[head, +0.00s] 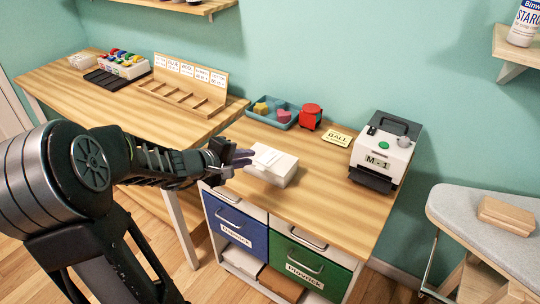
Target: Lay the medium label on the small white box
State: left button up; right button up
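A small white box (270,174) sits on the wooden top of the drawer cabinet. A paler flat piece shows on its top face; I cannot tell whether it is the medium label or part of the lid. A label machine marked M-1 (384,150) stands to the right, with a dark slot at its front. My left gripper (246,158) is at the left edge of the white box, fingers pointing right toward it. Whether the fingers touch the box or hold something thin is too small to tell. My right gripper is out of view.
A yellow BALL card (338,137), a red container (310,116) and a teal tray (273,112) lie behind the box. A wooden sorting rack (186,85) stands on the left table. An ironing board (465,215) is at right. The cabinet top's front right is clear.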

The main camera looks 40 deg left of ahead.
pick_arm(q)
jog(key=shift+s+r, duration=0.25)
jog(key=shift+s, duration=0.25)
notch_tip(320, 180, up, 7)
jog(key=s+p, duration=0.2)
jog(key=p, duration=0.3)
jog(key=shift+s+r, duration=0.2)
jog(key=shift+s, duration=0.1)
jog(key=shift+a, duration=0.1)
